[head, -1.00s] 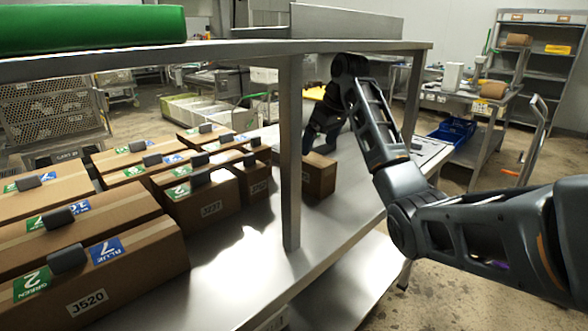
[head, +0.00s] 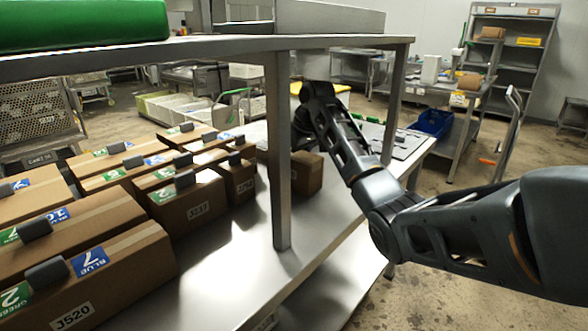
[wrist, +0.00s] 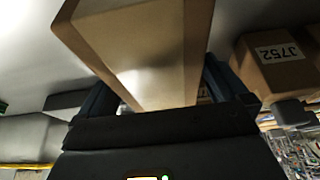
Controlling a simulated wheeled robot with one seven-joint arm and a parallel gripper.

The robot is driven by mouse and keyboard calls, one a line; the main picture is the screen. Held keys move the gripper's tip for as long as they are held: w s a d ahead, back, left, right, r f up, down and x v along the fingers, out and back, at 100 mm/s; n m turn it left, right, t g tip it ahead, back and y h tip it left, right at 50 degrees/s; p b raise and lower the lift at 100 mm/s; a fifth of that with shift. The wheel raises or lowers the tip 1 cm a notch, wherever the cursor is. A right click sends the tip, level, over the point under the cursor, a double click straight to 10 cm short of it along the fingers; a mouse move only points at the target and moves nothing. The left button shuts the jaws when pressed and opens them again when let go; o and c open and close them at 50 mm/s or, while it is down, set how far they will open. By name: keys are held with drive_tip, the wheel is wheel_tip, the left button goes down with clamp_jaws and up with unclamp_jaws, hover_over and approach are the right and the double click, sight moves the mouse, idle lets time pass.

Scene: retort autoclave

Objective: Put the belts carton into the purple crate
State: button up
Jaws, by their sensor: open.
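A brown carton (wrist: 145,50) fills the middle of the wrist view, between the two fingers of my open gripper (wrist: 156,88). It appears to be the lone carton (head: 307,175) just right of the shelf post in the head view. No label on it can be read, so I cannot tell whether it is the belts carton. In the head view my gripper is hidden behind the post and my arm. No purple crate can be made out.
Several labelled cartons with dark handles stand at the left on the steel table (head: 240,265), including one marked J520 (head: 110,275). The shelf post (head: 279,160) stands between them and my arm. A green roll (head: 80,25) lies on the upper shelf. A blue bin (head: 434,122) is farther back.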

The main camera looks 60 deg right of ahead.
drive_tip(key=shift+f+p, duration=0.3)
drive_tip(key=shift+f, duration=0.1)
idle(0.6)
drive_tip(key=c, duration=1.2)
drive_tip(key=shift+w+r, duration=0.1)
drive_tip(key=shift+c, duration=1.3)
drive_tip(key=shift+r+b, duration=0.15)
drive_tip(key=shift+b, duration=0.2)
